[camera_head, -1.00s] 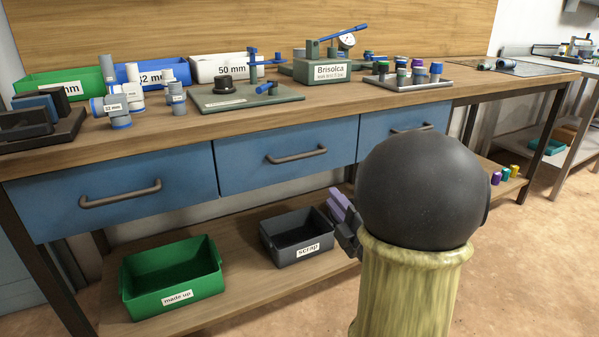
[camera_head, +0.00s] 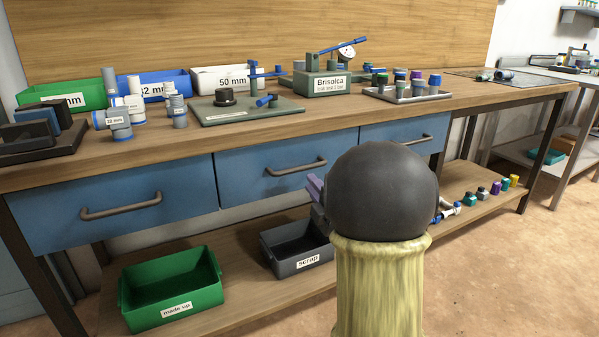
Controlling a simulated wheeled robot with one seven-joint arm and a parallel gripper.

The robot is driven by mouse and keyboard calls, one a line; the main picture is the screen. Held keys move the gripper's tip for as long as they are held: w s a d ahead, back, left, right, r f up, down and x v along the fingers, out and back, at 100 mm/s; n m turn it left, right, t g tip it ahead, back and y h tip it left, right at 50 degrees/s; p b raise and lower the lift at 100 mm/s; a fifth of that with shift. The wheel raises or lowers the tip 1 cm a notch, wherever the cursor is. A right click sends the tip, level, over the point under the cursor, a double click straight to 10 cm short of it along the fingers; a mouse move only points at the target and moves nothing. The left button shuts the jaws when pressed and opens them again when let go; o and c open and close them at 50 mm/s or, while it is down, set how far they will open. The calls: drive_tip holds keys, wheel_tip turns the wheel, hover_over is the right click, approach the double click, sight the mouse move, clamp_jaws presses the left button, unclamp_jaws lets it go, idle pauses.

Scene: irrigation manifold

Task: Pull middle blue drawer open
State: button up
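The middle blue drawer (camera_head: 250,172) is under the workbench top, between the left and right blue drawers, and looks shut. Its dark bar handle (camera_head: 297,167) is in clear view on its front. My gripper (camera_head: 314,188) shows only as a purple finger part and a dark piece at the left of my dark round arm link. It is in front of the lower right of the middle drawer, right of and below the handle, with no visible contact on the handle. My arm hides the rest of the gripper and the drawer's lower right corner.
The left blue drawer (camera_head: 60,212) and right blue drawer (camera_head: 375,142) look shut. On the lower shelf stand a green "made up" bin (camera_head: 131,302) and a grey "scrap" bin (camera_head: 279,268). Fittings and a Brisolca press (camera_head: 310,83) stand on the bench top (camera_head: 350,108).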

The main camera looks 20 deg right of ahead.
sight(300, 167)
drive_tip(key=w, duration=0.2)
drive_tip(key=w+r+b, duration=0.1)
drive_tip(key=w, duration=0.4)
drive_tip(key=shift+w+a+r, duration=0.1)
drive_tip(key=shift+w+r, duration=0.15)
drive_tip(key=shift+w, duration=0.05)
drive_tip(key=shift+c, duration=0.5)
clamp_jaws()
